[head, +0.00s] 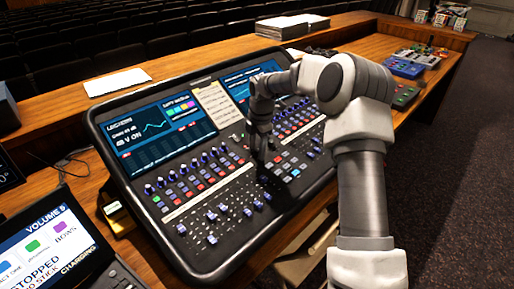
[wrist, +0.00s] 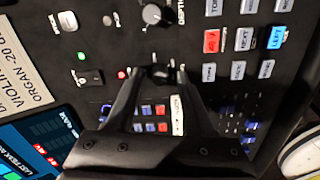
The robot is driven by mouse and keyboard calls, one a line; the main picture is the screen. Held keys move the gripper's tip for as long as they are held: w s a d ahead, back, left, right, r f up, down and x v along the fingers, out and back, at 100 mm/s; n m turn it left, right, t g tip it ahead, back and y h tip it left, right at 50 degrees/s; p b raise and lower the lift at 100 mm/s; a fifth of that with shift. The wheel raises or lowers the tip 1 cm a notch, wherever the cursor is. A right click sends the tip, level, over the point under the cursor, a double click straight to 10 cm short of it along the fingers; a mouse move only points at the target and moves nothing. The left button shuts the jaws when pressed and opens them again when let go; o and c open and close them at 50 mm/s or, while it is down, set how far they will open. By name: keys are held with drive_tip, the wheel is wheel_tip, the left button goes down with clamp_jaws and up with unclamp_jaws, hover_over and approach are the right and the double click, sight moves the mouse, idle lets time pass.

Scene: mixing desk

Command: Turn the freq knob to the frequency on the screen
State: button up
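The mixing desk (head: 178,214) is a large black console tilted on the wooden desk. Its left screen (head: 157,130) shows a graph and text, and its right screen (head: 250,76) is partly behind my arm. I cannot read a frequency on either. My gripper (head: 262,178) points down at the middle of the panel. In the wrist view its two black fingertips (wrist: 161,72) close in on both sides of a small dark knob (wrist: 163,76), seemingly touching it. Its label is hidden, so I cannot tell if it is the freq knob. Another black knob (wrist: 157,14), labelled DEPTH, stands beyond, apart from the fingers.
Red, white and blue buttons (wrist: 243,39) sit right of the fingers, and a rocker switch (wrist: 89,77) sits left. A paper note (head: 216,104) lies between the screens. A laptop (head: 48,243) stands at lower left.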

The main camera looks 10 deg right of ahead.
clamp_jaws()
idle(0.3)
